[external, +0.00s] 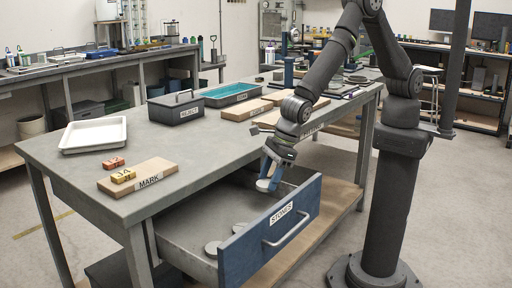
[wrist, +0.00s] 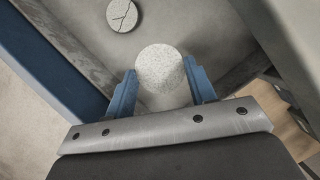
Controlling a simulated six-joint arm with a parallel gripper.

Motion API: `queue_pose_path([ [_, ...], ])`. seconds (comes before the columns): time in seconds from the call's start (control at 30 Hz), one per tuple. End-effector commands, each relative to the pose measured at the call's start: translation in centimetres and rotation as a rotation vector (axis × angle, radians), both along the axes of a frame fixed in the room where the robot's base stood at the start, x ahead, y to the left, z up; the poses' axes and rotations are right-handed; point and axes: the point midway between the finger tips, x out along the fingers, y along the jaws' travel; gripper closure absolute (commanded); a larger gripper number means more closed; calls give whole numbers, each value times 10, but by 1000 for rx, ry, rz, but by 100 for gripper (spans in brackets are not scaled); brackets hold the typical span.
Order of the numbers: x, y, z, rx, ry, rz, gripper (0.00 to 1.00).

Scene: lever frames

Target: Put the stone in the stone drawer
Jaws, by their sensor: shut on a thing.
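The stone drawer (external: 268,240), with a blue front labelled STONES, is pulled open under the table. My gripper (external: 268,182) points down over the right part of the open drawer, close to its front panel. Its blue fingers are shut on a pale round speckled stone (wrist: 161,69), seen between the fingertips in the wrist view. In the external view the stone is small and partly covered by the fingers, and its exact height above the drawer floor is hard to tell. Inside the drawer lie a cracked round stone (wrist: 122,15) and other pale discs (external: 213,248).
The tabletop holds a white tray (external: 94,134), a MARK board (external: 138,178) with small orange and yellow blocks, a dark REJECT box (external: 176,107), a teal-lined tray (external: 230,94) and cardboard-coloured boards (external: 247,110). The table edge overhangs the drawer's back.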

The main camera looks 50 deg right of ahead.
Motion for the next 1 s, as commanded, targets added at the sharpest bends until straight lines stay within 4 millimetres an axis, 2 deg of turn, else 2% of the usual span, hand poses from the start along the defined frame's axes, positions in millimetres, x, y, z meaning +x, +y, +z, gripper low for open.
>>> queue_pose_path([
  [0.03,0,-1,-12,-5,2,0,73],
  [0.2,0,-1,-43,-4,1,1,73],
  [0.47,0,-1,-64,-3,1,0,73],
  [0.63,0,0,-87,-2,0,0,73],
  [1.0,0,0,-94,-1,0,1,73],
])
